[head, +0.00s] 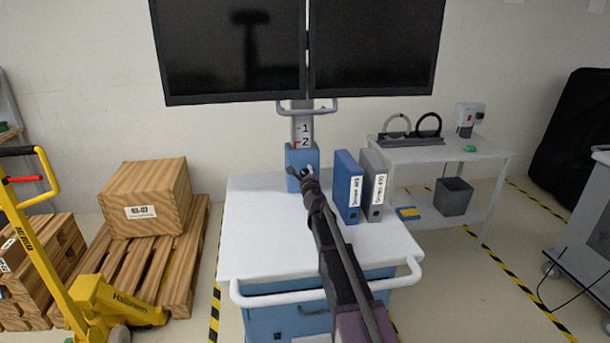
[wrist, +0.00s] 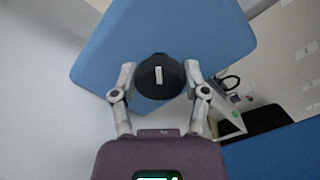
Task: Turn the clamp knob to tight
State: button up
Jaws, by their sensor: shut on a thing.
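The clamp knob (wrist: 160,84) is black and round with a white mark on its face, set on the front of a blue clamp block. In the wrist view my gripper (wrist: 160,80) has one finger on each side of the knob and is shut on it. The white mark stands nearly upright in that view. In the head view the blue clamp block (head: 301,158) sits at the foot of the monitor post, at the cart's back edge. My gripper (head: 306,174) reaches its front there and hides most of the knob.
Two dark monitors (head: 300,50) hang above the block. A blue binder (head: 348,186) and a grey binder (head: 374,184) stand just right of my arm on the white cart top (head: 255,230). The cart top left of my arm is clear. A side table (head: 450,150) stands behind right.

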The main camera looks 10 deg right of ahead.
jog(key=m, duration=0.4)
jog(key=shift+w+m, duration=0.1)
jog(key=shift+m, duration=0.2)
jog(key=m, duration=0.4)
jog(key=shift+m, duration=0.4)
jog(key=o, duration=1.2)
jog(key=shift+c, duration=0.2)
jog(key=s, duration=1.2)
jog(key=shift+s, duration=0.1)
